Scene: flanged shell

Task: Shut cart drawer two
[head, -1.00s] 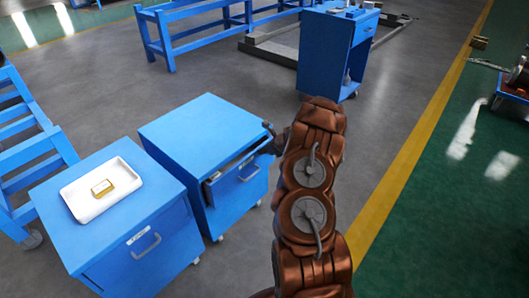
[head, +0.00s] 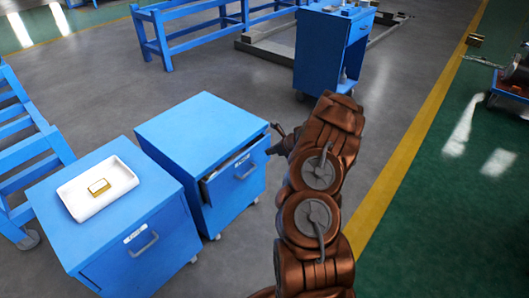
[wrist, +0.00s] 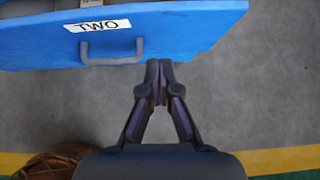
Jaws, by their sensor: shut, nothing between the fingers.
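Cart drawer two (head: 238,178) is the upper drawer of the middle blue cart (head: 205,130) in the head view. It stands partly open, with a dark gap showing behind its front at the left. In the wrist view its blue front (wrist: 190,35) carries a "TWO" label and a grey handle (wrist: 112,55). My gripper (wrist: 158,68) is shut and empty, its fingertips close to the lower edge of the drawer front, right of the handle. I cannot tell whether they touch it. In the head view my gripper (head: 280,135) is at the drawer's right end, partly hidden by my arm.
A second blue cart (head: 150,205) stands at the left with a white tray (head: 75,200) holding a small gold-coloured block (head: 99,187). Another blue cart (head: 325,60) stands at the back. Grey floor is clear between them.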

